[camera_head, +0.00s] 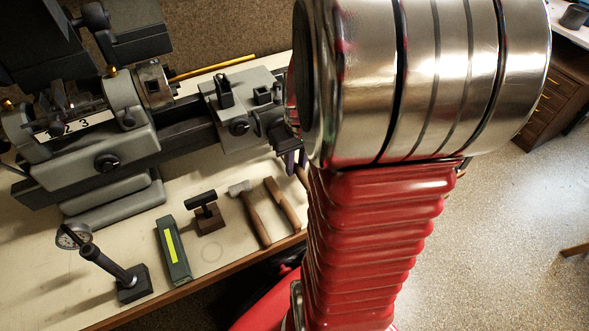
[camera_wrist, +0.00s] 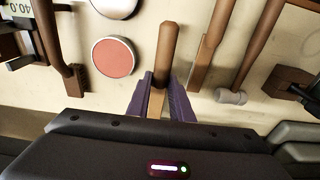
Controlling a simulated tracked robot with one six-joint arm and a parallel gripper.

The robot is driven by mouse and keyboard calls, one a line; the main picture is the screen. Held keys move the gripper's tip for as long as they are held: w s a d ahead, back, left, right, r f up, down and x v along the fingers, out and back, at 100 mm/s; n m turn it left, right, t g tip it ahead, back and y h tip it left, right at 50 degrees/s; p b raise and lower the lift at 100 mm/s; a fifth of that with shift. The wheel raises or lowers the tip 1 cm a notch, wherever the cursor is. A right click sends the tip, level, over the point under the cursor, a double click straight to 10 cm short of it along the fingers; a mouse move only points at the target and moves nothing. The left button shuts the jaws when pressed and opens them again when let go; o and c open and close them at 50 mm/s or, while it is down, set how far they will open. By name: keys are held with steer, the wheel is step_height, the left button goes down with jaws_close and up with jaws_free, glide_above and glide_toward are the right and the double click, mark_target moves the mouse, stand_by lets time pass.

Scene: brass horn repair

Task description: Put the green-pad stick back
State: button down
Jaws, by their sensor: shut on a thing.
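My gripper (camera_wrist: 162,104) has purple fingers, which are shut around a plain wooden stick (camera_wrist: 167,50) in the wrist view. The stick's rounded end points away from my palm, over the cream bench top. Its lower end is hidden between the fingers and behind the palm, and no green pad shows on it. In the head view only a bit of my purple gripper (camera_head: 292,160) shows beside the lathe's right end; my arm hides the rest.
Close by in the wrist view are a red round pad (camera_wrist: 113,58), another wooden handle (camera_wrist: 210,45) and a mallet (camera_wrist: 232,96). The head view shows a grey lathe (camera_head: 95,150), a green box (camera_head: 173,250) and a dial gauge stand (camera_head: 130,285) along the bench.

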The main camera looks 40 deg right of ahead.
mark_target(297, 173)
steer(key=shift+s+f, duration=0.15)
steer(key=shift+f, duration=0.4)
steer(key=shift+s+f, duration=0.15)
steer(key=shift+f, duration=0.75)
steer(key=shift+f, duration=0.1)
steer(key=c, duration=1.6)
jaws_free()
steer(key=r, duration=0.8)
steer(key=s+r, duration=0.1)
steer(key=r, duration=0.3)
steer(key=shift+a+r, duration=0.1)
steer(key=shift+a, duration=0.05)
steer(key=shift+a, duration=0.1)
